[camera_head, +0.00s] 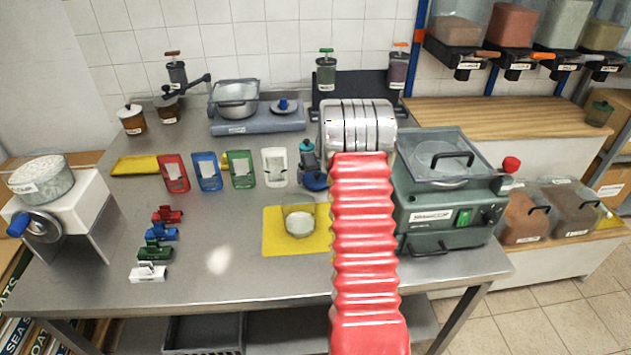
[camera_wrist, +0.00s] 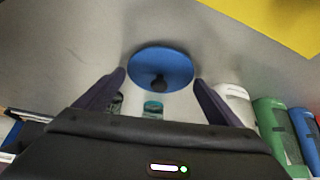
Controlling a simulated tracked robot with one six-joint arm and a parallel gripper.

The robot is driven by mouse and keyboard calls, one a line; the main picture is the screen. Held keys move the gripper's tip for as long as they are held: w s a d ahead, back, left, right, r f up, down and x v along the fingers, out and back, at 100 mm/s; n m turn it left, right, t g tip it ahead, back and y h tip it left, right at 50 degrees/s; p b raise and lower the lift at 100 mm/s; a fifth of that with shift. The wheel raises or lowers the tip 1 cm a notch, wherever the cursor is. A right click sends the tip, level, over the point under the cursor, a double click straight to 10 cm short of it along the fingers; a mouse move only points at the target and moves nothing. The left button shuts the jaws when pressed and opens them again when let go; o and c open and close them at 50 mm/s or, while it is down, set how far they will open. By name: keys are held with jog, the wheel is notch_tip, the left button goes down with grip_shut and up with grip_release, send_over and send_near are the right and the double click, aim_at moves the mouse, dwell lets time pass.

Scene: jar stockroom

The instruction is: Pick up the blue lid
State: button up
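The blue lid (camera_wrist: 160,62) is a round disc with a dark knob. In the wrist view it lies on the steel table, just beyond and between my fingertips. In the head view a blue round shape (camera_head: 313,182), which looks like this lid, shows beside my arm, partly covered. My gripper (camera_wrist: 160,77) is open, with one dark finger on each side of the lid's near part. I see nothing held between the fingers, and whether they touch the lid I cannot tell.
A teal-topped bottle (camera_head: 307,152) stands just behind the lid. White (camera_head: 274,168), green (camera_head: 242,170), blue and red holders stand in a row to the left. A yellow mat (camera_head: 270,243) with a glass jar lies in front. A green machine (camera_head: 445,200) stands to the right.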

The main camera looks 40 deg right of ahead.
aim_at(317, 175)
jog(key=c, duration=0.7)
jog(key=shift+r, duration=0.1)
notch_tip(317, 175, up, 10)
dwell(0.4)
dwell(0.4)
